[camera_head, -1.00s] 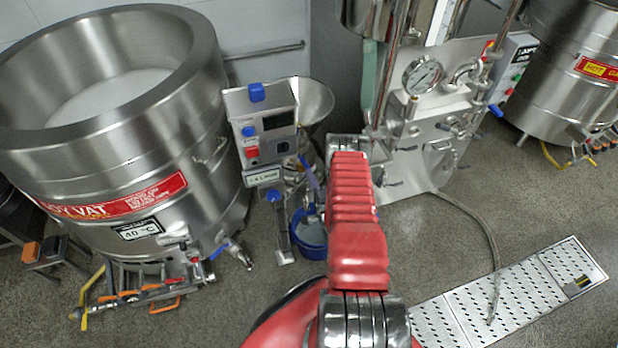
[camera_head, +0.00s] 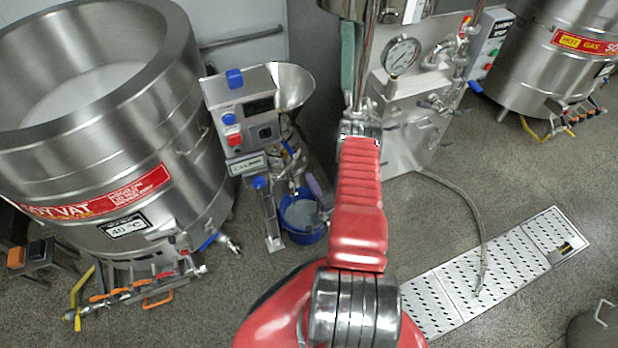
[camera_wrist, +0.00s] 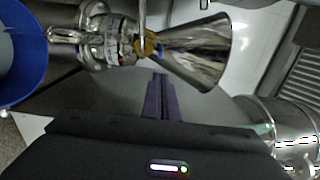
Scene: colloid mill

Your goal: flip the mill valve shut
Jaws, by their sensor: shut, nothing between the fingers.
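The colloid mill shows in the head view with its grey control box (camera_head: 243,112), steel hopper (camera_head: 296,88) and blue bucket (camera_head: 301,216) below. In the wrist view, tilted sideways, its steel body (camera_wrist: 108,36) joins the flared hopper (camera_wrist: 198,58). A spout (camera_wrist: 66,35) points toward the blue bucket (camera_wrist: 22,55). A small yellow and blue part (camera_wrist: 150,47) sits where body and hopper meet. I cannot make out the valve handle for certain. My gripper's dark purple fingers (camera_wrist: 160,98) are shut and empty, apart from the mill body. The fingertips (camera_head: 314,184) also show just above the bucket.
A large vat (camera_head: 100,130) stands left of the mill, with pipes at its foot. A steel machine with a gauge (camera_head: 402,56) stands at right, its hose (camera_head: 478,215) running to a perforated floor grate (camera_head: 480,280). A hot gas vessel (camera_head: 550,60) is further right.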

